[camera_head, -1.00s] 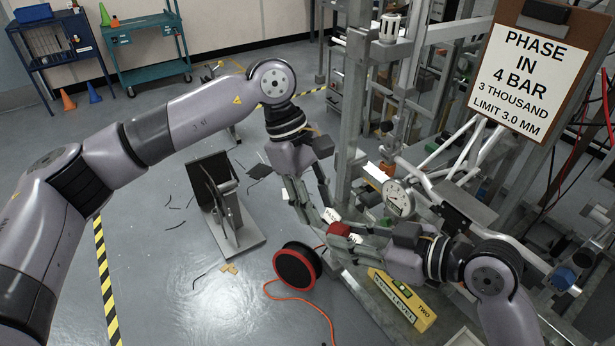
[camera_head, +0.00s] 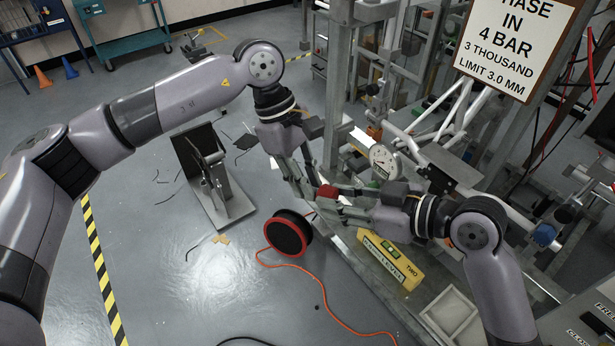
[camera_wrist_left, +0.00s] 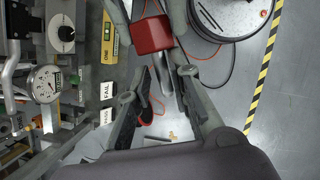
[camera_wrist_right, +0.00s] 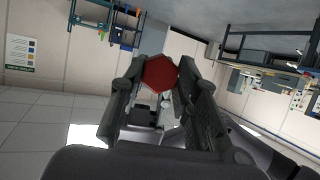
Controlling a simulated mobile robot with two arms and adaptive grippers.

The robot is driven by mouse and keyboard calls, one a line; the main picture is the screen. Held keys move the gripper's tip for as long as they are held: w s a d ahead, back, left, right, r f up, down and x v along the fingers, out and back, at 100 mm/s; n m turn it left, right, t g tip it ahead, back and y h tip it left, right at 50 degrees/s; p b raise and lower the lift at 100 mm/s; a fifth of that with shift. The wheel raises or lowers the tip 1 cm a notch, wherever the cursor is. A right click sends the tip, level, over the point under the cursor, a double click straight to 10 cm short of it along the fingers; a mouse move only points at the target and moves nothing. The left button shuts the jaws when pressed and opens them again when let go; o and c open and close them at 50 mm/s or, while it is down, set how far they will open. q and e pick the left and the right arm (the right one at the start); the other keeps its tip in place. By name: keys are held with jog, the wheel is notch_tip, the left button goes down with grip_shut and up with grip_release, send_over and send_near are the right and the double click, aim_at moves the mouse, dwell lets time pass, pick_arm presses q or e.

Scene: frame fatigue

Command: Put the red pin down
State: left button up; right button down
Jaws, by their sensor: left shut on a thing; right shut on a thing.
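The red pin shows as a red block-like head (camera_head: 327,191) where my two grippers meet, above the floor beside the steel frame. My left gripper (camera_head: 311,190) comes down from above and is shut at the pin. In the left wrist view the red head (camera_wrist_left: 152,35) lies just beyond my left fingertips, with a grey part below it between the fingers. My right gripper (camera_head: 341,197) reaches in from the right and is shut on the red head. In the right wrist view the head (camera_wrist_right: 160,73) shows as a red hexagon between the fingertips. The fingers hide the rest of the pin.
A black reel with a red rim (camera_head: 288,233) stands on the floor below, trailing orange cable. A yellow level (camera_head: 392,258) lies on the frame's base. A dial gauge (camera_head: 383,160) is close to my right gripper. A dark-panelled stand (camera_head: 213,180) is left. Open floor lies front left.

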jog(key=shift+s+a+r, duration=0.2)
jog(key=shift+a, duration=0.2)
jog(key=c, duration=1.7)
grip_release()
jog(key=o, duration=0.6)
jog(key=shift+d+f, duration=0.15)
jog(key=shift+d, duration=0.05)
jog(key=shift+w, duration=0.1)
